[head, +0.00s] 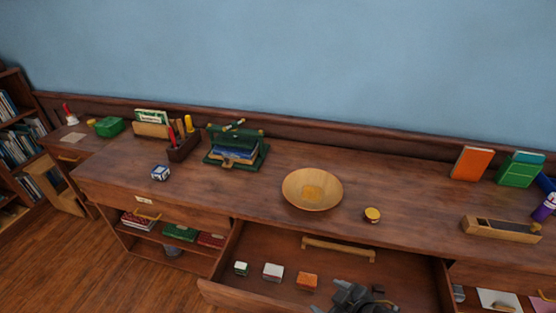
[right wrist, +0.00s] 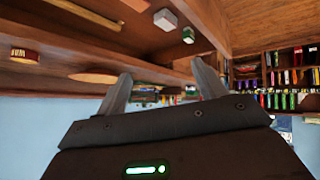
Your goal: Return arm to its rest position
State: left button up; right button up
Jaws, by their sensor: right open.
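My right gripper (head: 352,293) shows at the bottom edge of the head view, over the right part of an open drawer (head: 256,240). In the right wrist view its two grey fingers (right wrist: 160,88) stand wide apart with nothing between them. That view is turned over, with the drawer at the top and the blue wall at the bottom. A green-and-white box (head: 241,268), a white box (head: 273,272) and an orange box (head: 307,281) lie in the drawer, left of the gripper. The rest of the right arm is out of the head view. My left gripper is not in view.
A wooden bowl (head: 312,189) and a small yellow-lidded tin (head: 372,215) stand on the desktop (head: 400,190) behind the drawer. A green book press (head: 236,147) stands farther left. A bookcase (head: 18,150) stands at the far left, past open floor (head: 90,265).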

jog(key=s+d+f+m+g+h, duration=0.2)
jog(key=s+d+m, duration=0.2)
jog(key=s+d, duration=0.3)
jog(key=s+d+f+m+g+h, duration=0.25)
jog(key=s+d, duration=0.25)
jog(key=s, duration=0.4)
notch_tip(320, 180, down, 30)
jog(key=g+b, duration=0.1)
jog(key=b, duration=0.5)
jog(key=s+d+f+g+b, duration=0.1)
jog(key=s+f+b, duration=0.3)
jog(key=s+f, duration=1.3)
notch_tip(320, 180, down, 4)
jog(key=shift+d+r, duration=0.2)
jog(key=shift+d, duration=0.5)
